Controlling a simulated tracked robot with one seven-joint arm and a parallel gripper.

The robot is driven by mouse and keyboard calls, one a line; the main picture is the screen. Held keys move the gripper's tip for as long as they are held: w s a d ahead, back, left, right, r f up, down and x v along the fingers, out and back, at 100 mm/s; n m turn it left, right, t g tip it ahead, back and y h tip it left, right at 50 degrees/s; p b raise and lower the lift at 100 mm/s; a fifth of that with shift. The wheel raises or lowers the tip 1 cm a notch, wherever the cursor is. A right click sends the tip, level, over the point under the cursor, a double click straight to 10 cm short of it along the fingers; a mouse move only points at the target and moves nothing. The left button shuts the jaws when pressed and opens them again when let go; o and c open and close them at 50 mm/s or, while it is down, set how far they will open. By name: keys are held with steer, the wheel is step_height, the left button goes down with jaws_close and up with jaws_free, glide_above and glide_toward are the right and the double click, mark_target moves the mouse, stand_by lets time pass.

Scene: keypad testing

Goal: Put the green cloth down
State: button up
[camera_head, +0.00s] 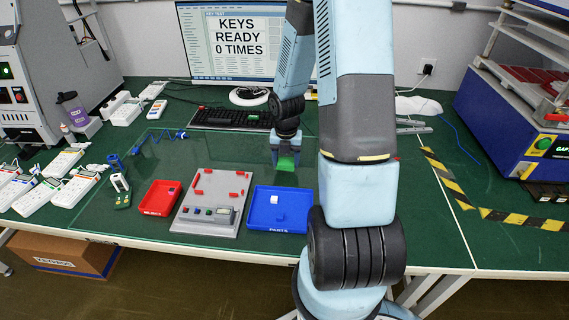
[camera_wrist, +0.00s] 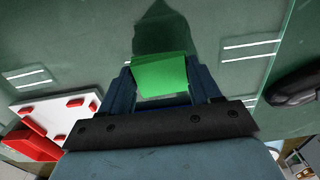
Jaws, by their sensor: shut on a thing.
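The green cloth (camera_head: 286,162) is a small bright green piece at the tip of my gripper (camera_head: 285,158). In the wrist view the cloth (camera_wrist: 161,76) sits between the two blue fingers of my gripper (camera_wrist: 163,84), which is shut on it. A dark shadow lies on the mat just beyond the cloth. In the head view the gripper is behind the blue parts tray and in front of the keyboard. I cannot tell exactly how high the cloth is above the mat.
A blue parts tray (camera_head: 262,223) with a white piece, a grey fixture (camera_head: 187,222) with red blocks, and a red tray (camera_head: 151,203) stand along the front. A black keyboard (camera_head: 215,118) and a monitor (camera_head: 195,40) are behind. The green mat (camera_head: 330,134) is clear around the gripper.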

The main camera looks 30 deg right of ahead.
step_height(320, 180, down, 2)
steer(key=shift+f, duration=0.1)
steer(key=shift+a, duration=0.2)
steer(key=o, duration=1.1)
steer(key=shift+f, duration=0.1)
steer(key=shift+d, duration=0.1)
